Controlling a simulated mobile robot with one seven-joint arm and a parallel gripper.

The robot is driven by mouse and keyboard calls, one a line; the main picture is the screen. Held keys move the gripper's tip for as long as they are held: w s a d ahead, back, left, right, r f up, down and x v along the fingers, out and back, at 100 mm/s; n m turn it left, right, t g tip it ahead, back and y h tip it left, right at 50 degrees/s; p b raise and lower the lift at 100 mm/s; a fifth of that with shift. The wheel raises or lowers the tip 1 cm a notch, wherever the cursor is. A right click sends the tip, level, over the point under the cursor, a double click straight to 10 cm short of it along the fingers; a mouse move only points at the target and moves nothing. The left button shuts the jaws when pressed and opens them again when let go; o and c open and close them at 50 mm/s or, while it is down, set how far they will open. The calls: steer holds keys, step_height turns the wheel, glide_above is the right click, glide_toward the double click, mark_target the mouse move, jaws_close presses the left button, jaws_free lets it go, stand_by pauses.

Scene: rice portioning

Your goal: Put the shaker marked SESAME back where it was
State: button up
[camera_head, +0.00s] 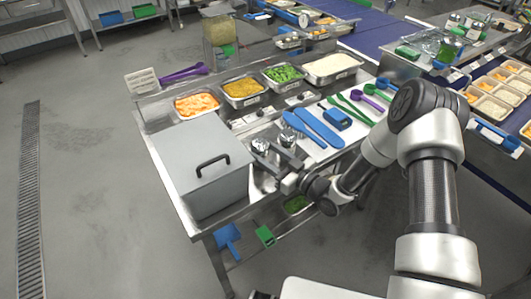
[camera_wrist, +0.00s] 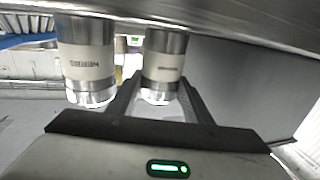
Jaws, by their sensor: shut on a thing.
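Two steel shakers with pale label bands stand side by side near the front of the steel table, beside the grey box. My gripper (camera_head: 274,160) is around the shaker nearer the box (camera_head: 260,146). The wrist view is upside down. There, this held shaker (camera_wrist: 164,66) is between the fingers (camera_wrist: 160,100), which are shut on it. The other shaker (camera_wrist: 86,60) is outside the fingers, a small gap away; it also shows in the head view (camera_head: 287,138). Both labels are too small and inverted for me to read surely. I cannot tell whether the held shaker touches the table.
The grey lidded box (camera_head: 200,165) stands close on the left. Blue utensils (camera_head: 318,127) and a blue scale-like block (camera_head: 337,118) lie to the right. Food pans (camera_head: 243,90) line the back. The table's front edge is just below my gripper.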

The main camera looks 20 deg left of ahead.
steer(key=shift+f, duration=0.2)
steer(key=o, duration=1.2)
steer(key=shift+c, duration=0.2)
steer(key=shift+r, duration=0.15)
